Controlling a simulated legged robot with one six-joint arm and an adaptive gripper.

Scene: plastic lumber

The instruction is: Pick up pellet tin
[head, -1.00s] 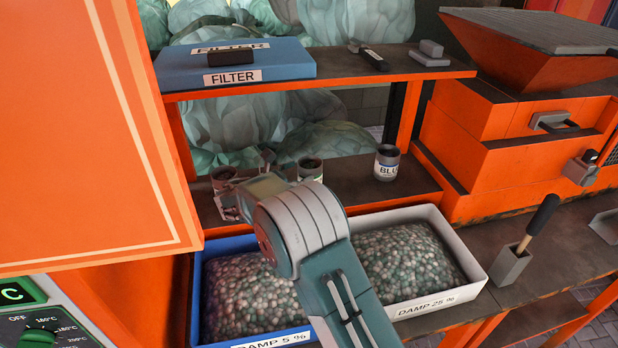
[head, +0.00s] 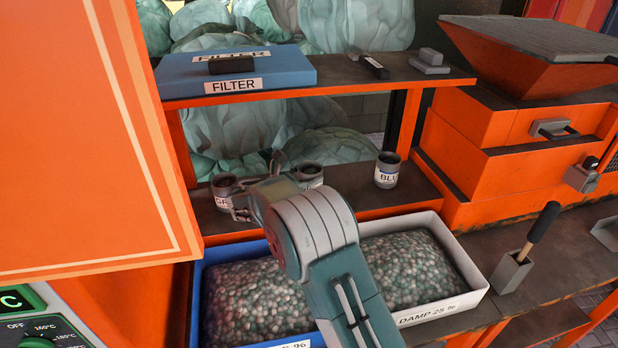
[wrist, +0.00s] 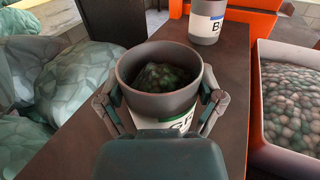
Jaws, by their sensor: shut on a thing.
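A grey pellet tin (wrist: 163,72) with a white label reading "GR" and dark green pellets inside stands upright between the two fingers of my gripper (wrist: 160,108). The fingers press on its sides. In the head view it appears to be the middle tin (head: 309,174), partly covered by my arm. A tin labelled "BLU" (head: 387,172) stands to its right on the lower shelf, and it shows ahead in the wrist view (wrist: 207,22). Another tin (head: 223,188) stands at the left. I cannot tell whether the held tin is clear of the shelf.
The dark lower shelf (head: 350,186) holds the tins. An upper shelf (head: 335,77) above carries a blue filter box (head: 270,73). A blue bin (head: 199,300) and a white bin (head: 478,277) of pellets stand in front. Pale green bags (wrist: 75,85) are behind.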

